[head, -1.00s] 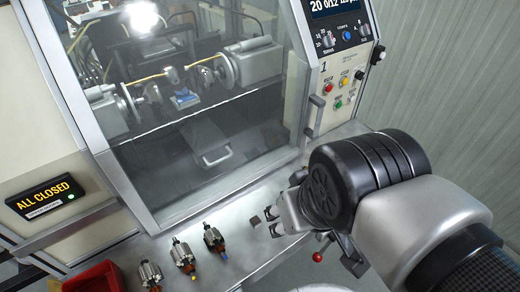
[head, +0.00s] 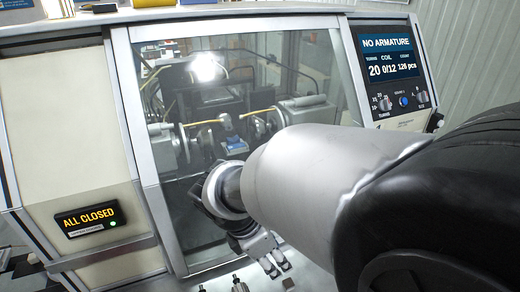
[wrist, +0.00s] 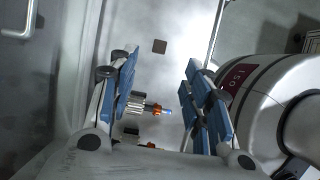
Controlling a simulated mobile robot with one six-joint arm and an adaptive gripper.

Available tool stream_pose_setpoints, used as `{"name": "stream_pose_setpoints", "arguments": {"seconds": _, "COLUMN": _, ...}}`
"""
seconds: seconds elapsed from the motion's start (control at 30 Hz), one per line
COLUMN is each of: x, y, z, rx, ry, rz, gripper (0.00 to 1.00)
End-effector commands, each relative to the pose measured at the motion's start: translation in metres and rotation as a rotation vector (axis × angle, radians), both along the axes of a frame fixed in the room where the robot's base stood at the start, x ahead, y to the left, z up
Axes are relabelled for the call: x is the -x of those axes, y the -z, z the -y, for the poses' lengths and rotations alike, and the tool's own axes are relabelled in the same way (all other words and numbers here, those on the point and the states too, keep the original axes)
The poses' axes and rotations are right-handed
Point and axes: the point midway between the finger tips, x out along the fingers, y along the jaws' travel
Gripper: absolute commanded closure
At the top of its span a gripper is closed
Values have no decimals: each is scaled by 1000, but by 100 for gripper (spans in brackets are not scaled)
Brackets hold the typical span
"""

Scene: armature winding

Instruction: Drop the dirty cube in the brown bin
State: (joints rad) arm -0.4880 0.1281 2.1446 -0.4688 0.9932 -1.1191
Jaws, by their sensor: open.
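The small dark brown cube (wrist: 160,46) lies on the grey metal shelf in the wrist view, above the gap between my fingers. My gripper (wrist: 165,92) is open and empty, with its blue finger pads spread well apart. In the head view my gripper (head: 278,269) hangs low in front of the machine, near the bottom edge. A small dark shape below it is too unclear to name for sure. No brown bin shows in either current view.
Armatures with copper windings (wrist: 138,106) lie on the shelf, seen between my fingers in the wrist view. The winding machine's glass door (head: 190,225) stands behind my gripper. An "ALL CLOSED" sign (head: 90,217) is at left, and a display (head: 390,57) reads "NO ARMATURE".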

Motion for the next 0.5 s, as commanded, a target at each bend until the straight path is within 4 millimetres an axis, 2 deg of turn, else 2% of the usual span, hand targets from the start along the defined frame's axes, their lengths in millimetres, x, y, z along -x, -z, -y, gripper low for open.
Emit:
{"name": "stream_pose_setpoints", "arguments": {"seconds": 0.03, "x": 0, "y": 15, "z": 5, "rx": 3, "ry": 3, "rz": -5, "gripper": 55}}
{"name": "stream_pose_setpoints", "arguments": {"seconds": 0.3, "x": -7, "y": 69, "z": 26, "rx": 0, "ry": 7, "rz": -3, "gripper": 55}}
{"name": "stream_pose_setpoints", "arguments": {"seconds": 0.5, "x": -10, "y": 89, "z": 34, "rx": -2, "ry": 5, "rz": -1, "gripper": 55}}
